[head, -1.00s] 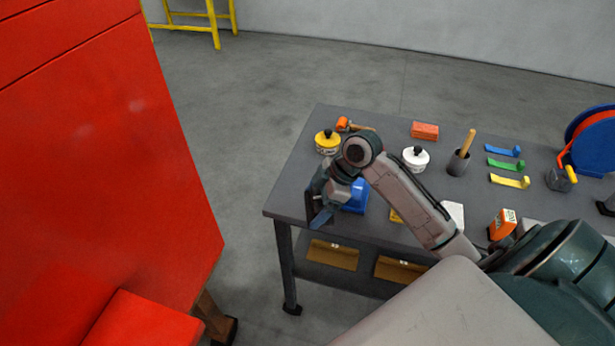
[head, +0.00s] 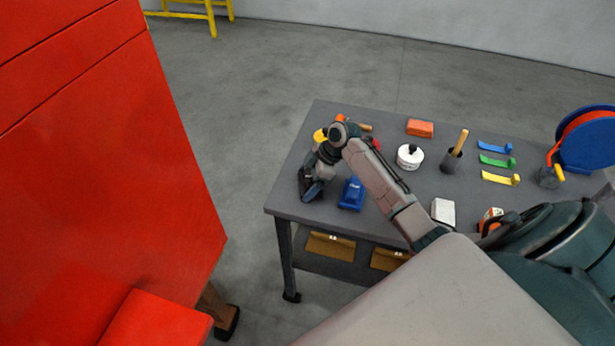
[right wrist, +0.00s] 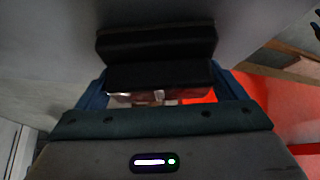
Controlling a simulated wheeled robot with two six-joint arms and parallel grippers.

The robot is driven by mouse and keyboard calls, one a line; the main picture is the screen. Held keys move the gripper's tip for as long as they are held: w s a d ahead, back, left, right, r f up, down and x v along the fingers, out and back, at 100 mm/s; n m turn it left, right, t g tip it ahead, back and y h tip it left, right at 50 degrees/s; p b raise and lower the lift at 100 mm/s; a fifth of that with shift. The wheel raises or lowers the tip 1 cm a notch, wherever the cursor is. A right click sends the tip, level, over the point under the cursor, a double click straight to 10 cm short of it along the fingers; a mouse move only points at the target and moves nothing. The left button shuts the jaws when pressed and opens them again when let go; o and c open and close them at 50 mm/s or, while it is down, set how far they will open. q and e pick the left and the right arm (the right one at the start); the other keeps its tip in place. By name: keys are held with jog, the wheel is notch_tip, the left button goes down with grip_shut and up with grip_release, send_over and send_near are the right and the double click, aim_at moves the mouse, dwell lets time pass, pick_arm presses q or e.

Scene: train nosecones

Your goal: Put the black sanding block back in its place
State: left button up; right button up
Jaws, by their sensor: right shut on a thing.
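My right gripper (head: 312,190) is at the left end of the grey workbench (head: 385,228), just left of a blue block (head: 351,194). It is shut on the black sanding block (head: 304,183), which is partly hidden by the gripper in the head view. In the right wrist view the black block (right wrist: 157,45) lies across between the two blue fingers of the gripper (right wrist: 160,85). I cannot tell whether the block touches the bench top. My left gripper is not in view.
A yellow-lidded tin (head: 320,135), a white tin (head: 410,156), an orange-red block (head: 420,128) and a cup with a wooden handle (head: 453,160) stand on the bench. A white block (head: 443,211) is near the front edge. A big red cabinet (head: 110,150) stands at the left.

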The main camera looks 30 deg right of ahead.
jog(key=o, duration=0.6)
jog(key=shift+f, duration=0.1)
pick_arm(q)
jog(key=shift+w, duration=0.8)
pick_arm(e)
jog(key=shift+d+r, duration=0.15)
jog(key=shift+r, duration=0.1)
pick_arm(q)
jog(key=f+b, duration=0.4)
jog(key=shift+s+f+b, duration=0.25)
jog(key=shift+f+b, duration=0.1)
pick_arm(e)
jog(key=v, duration=1.1)
jog(key=shift+r, duration=0.3)
jog(key=shift+s+f, duration=0.1)
